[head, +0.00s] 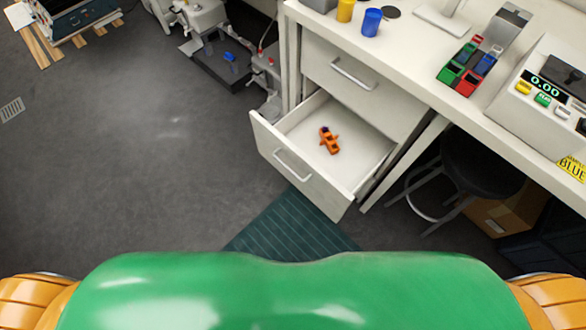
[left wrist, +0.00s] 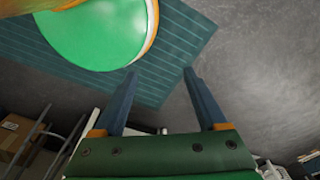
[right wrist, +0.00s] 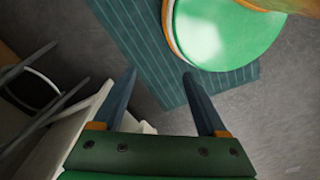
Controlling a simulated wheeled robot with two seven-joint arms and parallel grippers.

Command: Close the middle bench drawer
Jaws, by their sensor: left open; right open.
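The middle bench drawer (head: 300,178) is pulled well out of the white bench cabinet in the head view. Its front carries a bar handle (head: 292,166). An orange object (head: 329,141) lies inside on the drawer floor. Neither gripper shows in the head view. In the left wrist view my left gripper (left wrist: 160,72) is open and empty, with floor and a green mat beyond its fingers. In the right wrist view my right gripper (right wrist: 158,72) is open and empty, with a pale furniture edge, probably of the drawer, beside its left finger.
The drawer above (head: 345,75) is shut. The bench top (head: 412,58) holds yellow and blue cups, a rack of coloured items and a scale (head: 545,95). A dark stool (head: 480,165) stands under the bench at right. Floor left of the drawer is clear. A green mat (head: 290,228) lies in front.

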